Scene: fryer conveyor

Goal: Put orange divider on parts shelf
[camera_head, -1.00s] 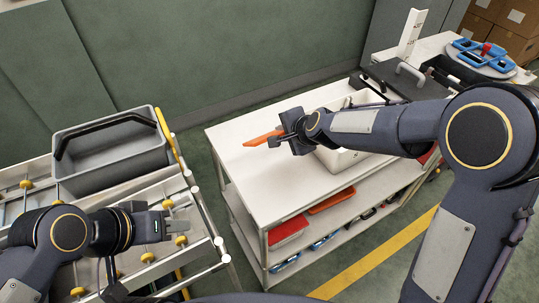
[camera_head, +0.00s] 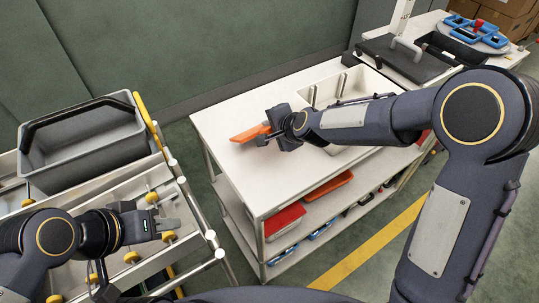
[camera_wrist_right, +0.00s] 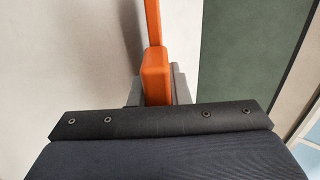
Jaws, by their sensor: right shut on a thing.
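The orange divider (camera_head: 250,133) is a flat piece sticking out to the left from my right gripper (camera_head: 270,134), which is shut on it. In the right wrist view the orange divider (camera_wrist_right: 154,70) sits between the grey fingers of the right gripper (camera_wrist_right: 156,92), pointing away from the wrist. It appears over the left part of the white cart's top (camera_head: 232,165); I cannot tell whether it touches. The cart has a lower shelf (camera_head: 262,233); which level is the parts shelf is not marked. My left gripper (camera_head: 168,225) is over the roller conveyor, apparently empty; its opening is unclear.
A white bin (camera_head: 372,82) sits in the cart top behind my right forearm. Red (camera_head: 284,219) and orange (camera_head: 330,186) trays are on the lower shelf. A grey crate (camera_head: 90,155) stands on the conveyor (camera_head: 192,225) at left. The cart top's front is bare.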

